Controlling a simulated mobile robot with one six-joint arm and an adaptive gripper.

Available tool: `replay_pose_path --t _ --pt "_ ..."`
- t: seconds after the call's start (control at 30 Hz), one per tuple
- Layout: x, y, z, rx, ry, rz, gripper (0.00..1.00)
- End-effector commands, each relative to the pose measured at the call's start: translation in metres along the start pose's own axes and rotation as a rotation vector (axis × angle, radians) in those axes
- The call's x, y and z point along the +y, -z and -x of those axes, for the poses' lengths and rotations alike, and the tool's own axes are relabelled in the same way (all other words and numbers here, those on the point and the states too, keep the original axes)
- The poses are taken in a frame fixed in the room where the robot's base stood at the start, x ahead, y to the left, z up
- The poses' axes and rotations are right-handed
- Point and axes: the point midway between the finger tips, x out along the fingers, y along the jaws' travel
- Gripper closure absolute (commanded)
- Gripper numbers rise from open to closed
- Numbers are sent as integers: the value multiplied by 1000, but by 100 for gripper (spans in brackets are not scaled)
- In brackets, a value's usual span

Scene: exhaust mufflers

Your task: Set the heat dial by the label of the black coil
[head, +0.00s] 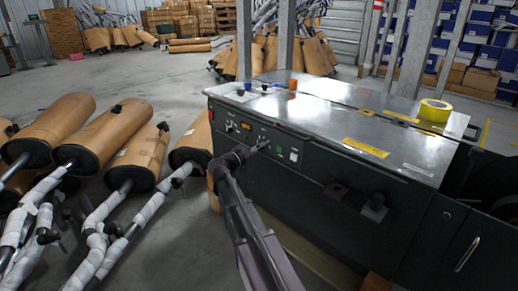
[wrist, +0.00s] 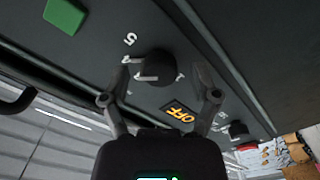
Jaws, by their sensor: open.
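The heat dial (wrist: 158,66) is a round black knob on the dark panel, with white numerals around it; a 5 is readable and its setting is unclear. An orange OFF sign (wrist: 181,114) shows beside it. My gripper (wrist: 165,76) is open, with its fingers on either side of the dial; contact cannot be told. In the head view my gripper (head: 262,147) is at the front panel and covers the dial. A small dark item (head: 264,87) on the machine top may be the black coil; its label cannot be read.
A green button (wrist: 65,15) and another black knob (wrist: 238,131) flank the dial. Wrapped mufflers (head: 130,157) lie left of my arm.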

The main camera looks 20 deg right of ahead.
Motion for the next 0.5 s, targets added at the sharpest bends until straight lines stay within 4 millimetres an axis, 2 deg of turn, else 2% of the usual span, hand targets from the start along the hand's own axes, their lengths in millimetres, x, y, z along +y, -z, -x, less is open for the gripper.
replay_pose_path --t 0.5 --pt "0 0 74 2 1 0 21"
